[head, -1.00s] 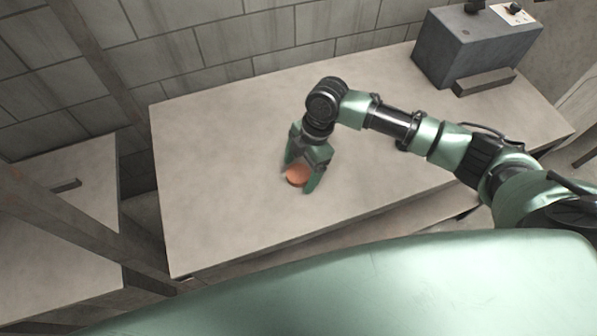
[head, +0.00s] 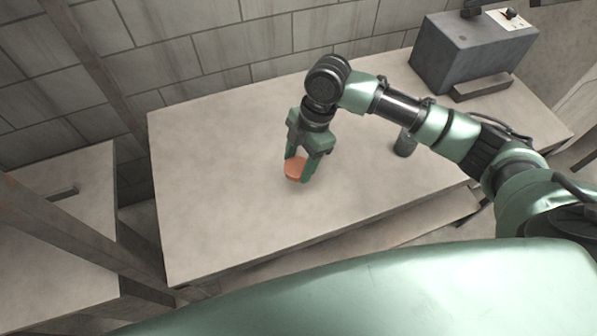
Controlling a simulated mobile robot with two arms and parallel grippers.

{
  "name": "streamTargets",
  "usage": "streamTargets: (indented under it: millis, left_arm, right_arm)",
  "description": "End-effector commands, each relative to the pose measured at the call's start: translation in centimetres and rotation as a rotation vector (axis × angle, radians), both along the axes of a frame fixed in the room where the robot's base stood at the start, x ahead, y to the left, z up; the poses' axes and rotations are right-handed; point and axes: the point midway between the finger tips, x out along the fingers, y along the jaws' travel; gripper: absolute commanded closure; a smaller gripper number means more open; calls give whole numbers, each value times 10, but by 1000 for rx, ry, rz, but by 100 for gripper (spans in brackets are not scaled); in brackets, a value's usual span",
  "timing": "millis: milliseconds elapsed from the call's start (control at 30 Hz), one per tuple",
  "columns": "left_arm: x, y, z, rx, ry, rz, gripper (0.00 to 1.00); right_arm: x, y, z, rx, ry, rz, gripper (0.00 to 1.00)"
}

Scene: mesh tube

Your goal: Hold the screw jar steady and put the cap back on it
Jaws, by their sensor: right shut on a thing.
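The orange-brown round cap (head: 294,169) is between the fingers of my right gripper (head: 297,170), which is shut on it. The gripper points down and appears to hold the cap above the tabletop; the exact gap is hard to tell. A small dark grey cylinder, which looks like the screw jar (head: 404,147), stands on the table to the right of the gripper. My right arm hides its upper part, so I cannot see its opening. My left gripper is not in view.
The pale table (head: 215,200) is bare to the left of the gripper. A grey box-shaped machine (head: 465,55) stands at the back right of the table. A tiled wall (head: 190,60) runs behind. Another pale surface (head: 70,225) lies at the left, beyond a gap.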

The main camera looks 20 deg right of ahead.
Motion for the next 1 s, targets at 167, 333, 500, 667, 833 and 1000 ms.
streamTargets:
  millis: [167, 333, 500, 667, 833, 1000]
  left_arm:
    - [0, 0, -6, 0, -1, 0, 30]
    - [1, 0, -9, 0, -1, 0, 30]
    - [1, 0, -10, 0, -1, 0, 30]
    - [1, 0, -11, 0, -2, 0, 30]
    - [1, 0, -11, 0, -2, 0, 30]
    - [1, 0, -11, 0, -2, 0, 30]
  right_arm:
    - [2, 0, 55, 1, -8, 2, 88]
    - [2, 1, 98, 1, -5, 1, 88]
    - [1, 0, 124, 1, -3, -2, 88]
    - [0, 0, 134, 1, 0, 0, 88]
    - [0, 0, 136, 1, 0, 0, 88]
    - [0, 0, 136, 1, 0, 0, 88]
